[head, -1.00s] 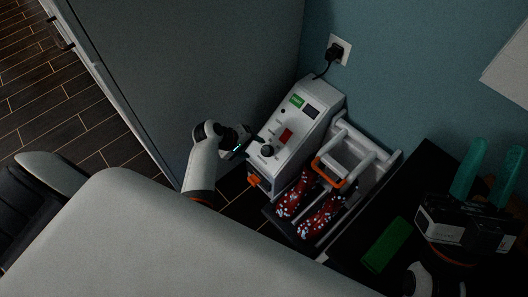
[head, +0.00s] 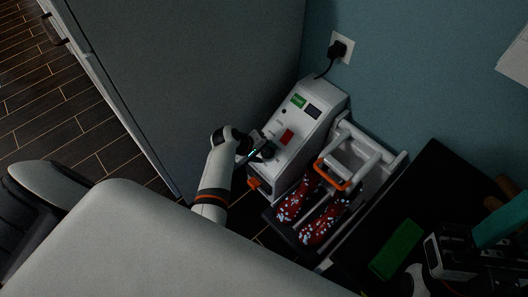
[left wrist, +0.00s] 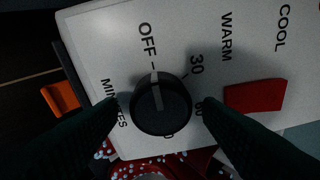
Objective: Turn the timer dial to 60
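The timer dial (left wrist: 160,108) is a round black knob on the sloped white panel (left wrist: 195,45). Its pale pointer line points towards OFF; 30 and 60 are printed to its right, the 60 partly covered. My left gripper (left wrist: 158,112) is open, with one dark finger on each side of the dial and gaps visible between. In the head view my left gripper (head: 255,152) is at the dial (head: 266,151) on the white machine (head: 308,125). My right gripper (head: 500,228) is at the lower right, partly cut off; its opening is unclear.
A red switch (left wrist: 256,95) sits right of the dial, and an orange part (left wrist: 60,98) sticks out at the panel's left side. Red spotted boots (head: 324,217) stand beside the machine near a white rack (head: 372,160). A green block (head: 397,248) lies on the black surface (head: 425,190).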

